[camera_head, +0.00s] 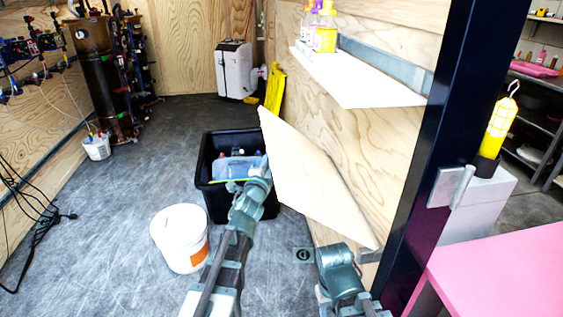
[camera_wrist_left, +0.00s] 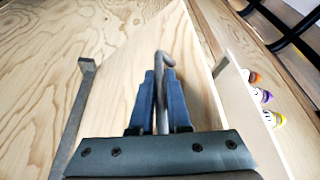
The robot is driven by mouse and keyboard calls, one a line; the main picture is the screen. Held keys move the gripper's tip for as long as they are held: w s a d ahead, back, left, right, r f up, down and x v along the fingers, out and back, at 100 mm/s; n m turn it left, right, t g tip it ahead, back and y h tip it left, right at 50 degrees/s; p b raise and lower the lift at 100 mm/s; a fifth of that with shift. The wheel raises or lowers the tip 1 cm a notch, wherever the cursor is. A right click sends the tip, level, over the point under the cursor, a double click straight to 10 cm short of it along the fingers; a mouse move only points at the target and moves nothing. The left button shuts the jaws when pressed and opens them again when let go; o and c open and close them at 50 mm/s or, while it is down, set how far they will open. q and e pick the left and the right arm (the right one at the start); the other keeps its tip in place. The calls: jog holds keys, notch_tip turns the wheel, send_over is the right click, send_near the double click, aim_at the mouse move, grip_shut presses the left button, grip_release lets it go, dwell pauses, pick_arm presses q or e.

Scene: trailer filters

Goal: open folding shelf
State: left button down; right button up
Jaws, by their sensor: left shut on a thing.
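The folding shelf (camera_head: 312,180) is a pale wooden panel beside the plywood wall, tilted, with its far corner higher than its near one. In the left wrist view the panel (camera_wrist_left: 125,75) fills the middle behind the fingers. My left gripper (camera_wrist_left: 160,85) is shut on a grey hooked rod (camera_wrist_left: 164,62) in front of the panel. Whether the rod is fixed to the panel cannot be told. In the head view my left gripper (camera_head: 262,166) is at the panel's left edge, its fingertips hidden. My right arm shows at the bottom, but its gripper does not.
A white fixed shelf (camera_head: 360,82) with bottles (camera_head: 325,38) is above the panel. A black bin (camera_head: 213,198) and a white bucket (camera_head: 180,240) stand on the floor to the left. A dark post (camera_head: 433,150) and a pink table (camera_head: 500,275) are at right.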

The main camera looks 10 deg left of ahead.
pick_arm(q)
jog(key=a+f+n+t+y+b, duration=0.1)
jog(key=a+f+n+b, duration=0.1)
jog(key=f+b, duration=0.8)
jog(key=s+a+f+n+b, duration=0.1)
jog(key=a+f+n+b, duration=0.1)
jog(key=f+b, duration=0.9)
jog(key=shift+s+a+f+n+t+y+b, duration=0.2)
jog(key=shift+s+f+n+t+y+b, duration=0.15)
jog(key=shift+n+b, duration=0.65)
jog(key=c, duration=0.9)
grip_release()
jog(key=shift+f, duration=0.1)
jog(key=shift+w, duration=0.1)
